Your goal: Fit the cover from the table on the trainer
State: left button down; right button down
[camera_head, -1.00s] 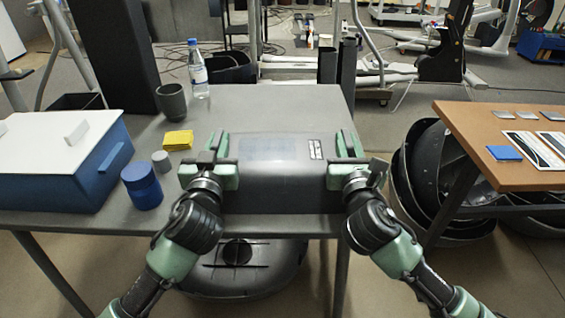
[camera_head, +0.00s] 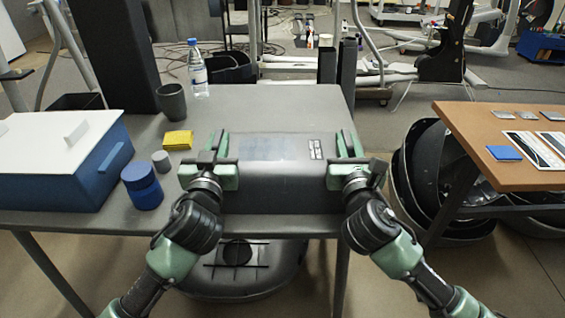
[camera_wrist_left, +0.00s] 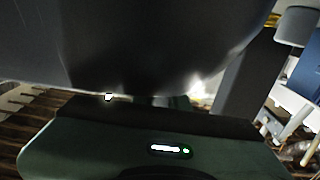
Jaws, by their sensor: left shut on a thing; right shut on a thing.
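The cover (camera_head: 275,183) is a dark grey, rounded shell with a small black-and-white label near its right end, in the head view at the front of the grey table. My left gripper (camera_head: 212,165) is shut on its left end. My right gripper (camera_head: 347,165) is shut on its right end. In the left wrist view the dark cover (camera_wrist_left: 150,45) fills the upper part, close against the green gripper body. I cannot tell whether the cover touches the table. The trainers (camera_head: 440,55) stand on the floor at the back right, partly cut off.
On the grey table (camera_head: 290,100) are a blue box (camera_head: 60,180) with white lid, a blue jar (camera_head: 142,187), a small grey cylinder, yellow pad (camera_head: 178,140), dark cup (camera_head: 171,101) and bottle (camera_head: 198,70). A brown table (camera_head: 470,125) and stacked dark shells (camera_head: 425,160) are at right.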

pick_arm(q)
jog(key=shift+r, duration=0.1)
pick_arm(e)
jog(key=shift+r, duration=0.1)
dwell(0.4)
